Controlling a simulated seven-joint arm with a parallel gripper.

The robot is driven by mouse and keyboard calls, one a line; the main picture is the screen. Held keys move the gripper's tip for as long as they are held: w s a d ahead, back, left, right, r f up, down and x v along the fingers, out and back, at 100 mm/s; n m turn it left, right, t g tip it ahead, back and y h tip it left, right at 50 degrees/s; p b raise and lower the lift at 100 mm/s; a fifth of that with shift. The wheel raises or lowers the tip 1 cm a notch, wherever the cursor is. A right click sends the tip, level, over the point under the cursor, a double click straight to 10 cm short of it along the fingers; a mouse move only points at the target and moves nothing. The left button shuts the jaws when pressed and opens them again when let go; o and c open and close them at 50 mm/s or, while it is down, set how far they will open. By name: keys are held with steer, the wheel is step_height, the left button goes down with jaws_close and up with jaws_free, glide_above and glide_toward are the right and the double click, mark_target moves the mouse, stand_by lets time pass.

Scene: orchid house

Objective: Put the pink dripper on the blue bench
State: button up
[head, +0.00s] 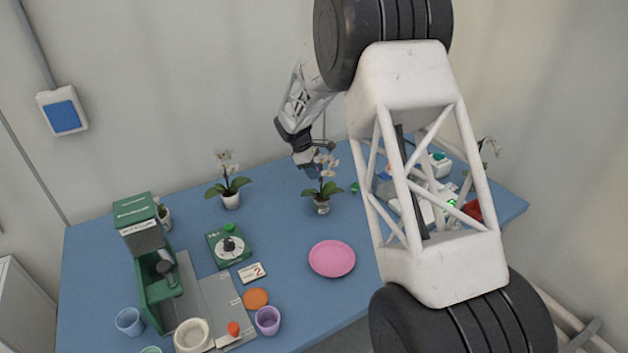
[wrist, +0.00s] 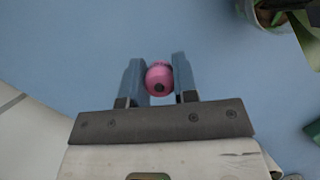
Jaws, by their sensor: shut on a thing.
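The pink dripper (wrist: 159,78) is a small rounded pink piece with a dark spot on the side facing the camera. My gripper (wrist: 157,66) is shut on it, with one blue-grey finger on each side. The blue bench (head: 290,235) fills the middle of the head view, and its bare surface (wrist: 60,50) lies beyond the fingers in the wrist view. My gripper (head: 313,172) is over the far part of the bench in the head view, close behind a white orchid. I cannot make out the dripper there. Whether it touches the bench is unclear.
A potted white orchid (head: 322,190) stands close to my gripper, another (head: 230,187) to its left. A pink plate (head: 332,259), green dial device (head: 229,248) and green machine (head: 140,240) stand nearer. My arm hides part of the right side. Bare bench lies between the orchids.

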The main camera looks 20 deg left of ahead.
steer(key=shift+f, duration=1.85)
steer(key=shift+f, duration=0.1)
steer(key=o, duration=1)
steer(key=shift+c, duration=0.2)
steer(key=v, duration=1.2)
